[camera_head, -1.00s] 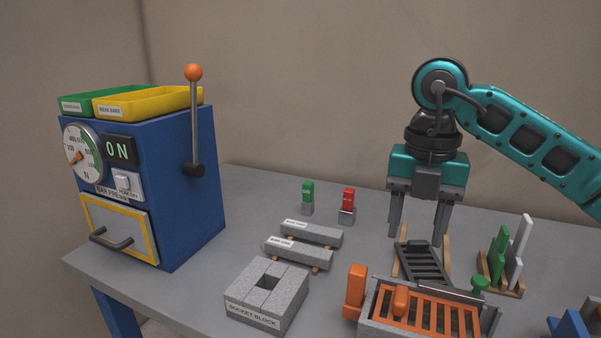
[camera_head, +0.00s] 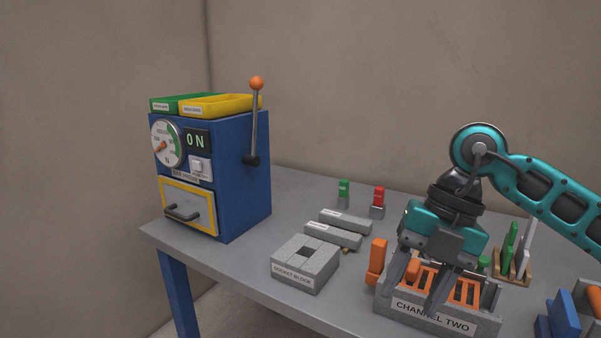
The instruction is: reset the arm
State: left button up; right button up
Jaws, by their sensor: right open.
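My right gripper (camera_head: 416,290) is open. Its arm (camera_head: 555,195) comes in from the right, and its fingers point down in front of the grey block labelled CHANNEL TWO (camera_head: 484,322). This block bears an orange grate (camera_head: 465,291). The fingers overlap the block's left half in the picture; I cannot tell whether they touch it. I see nothing held between them. The gripper body hides the area behind the block. My left gripper is not in view.
A blue machine (camera_head: 243,185) with an upright orange-knobbed lever (camera_head: 256,110) stands at the left. A socket block (camera_head: 305,262), two grey bars (camera_head: 333,235), a green piece (camera_head: 343,188), a red piece (camera_head: 378,198) and an upright orange piece (camera_head: 377,262) stand on the table (camera_head: 220,262).

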jog(key=s+a+r+m+y, duration=0.1)
jog(key=s+a+y, duration=0.1)
jog(key=a+y, duration=0.65)
jog(key=s+a+r+m+y, duration=0.1)
jog(key=s+a+m+y, duration=0.1)
jog(key=a+y, duration=0.6)
jog(key=w+d+f+m+t+h+p, duration=0.1)
jog(key=w+d+f+m+t+h, duration=0.2)
jog(key=d+f+m+t+h, duration=0.55)
jog(key=w+d+f+m+t+h+p, duration=0.1)
jog(key=w+d+f+m+t+h, duration=0.15)
jog(key=f+m+t, duration=0.65)
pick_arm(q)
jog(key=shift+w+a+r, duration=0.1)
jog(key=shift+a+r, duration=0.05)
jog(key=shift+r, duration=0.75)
pick_arm(e)
jog(key=s+d+f+m+g+h, duration=0.2)
jog(key=s+d+f+m+h, duration=0.1)
jog(key=s+f, duration=0.3)
jog(key=s+d+f+m+g+h, duration=0.3)
jog(key=s+d+f+m+h, duration=0.1)
jog(key=f, duration=0.6)
jog(key=s+d+m, duration=0.1)
jog(key=s+m, duration=0.1)
jog(key=s, duration=0.1)
jog(key=shift+s, duration=0.2)
jog(key=shift+d, duration=0.1)
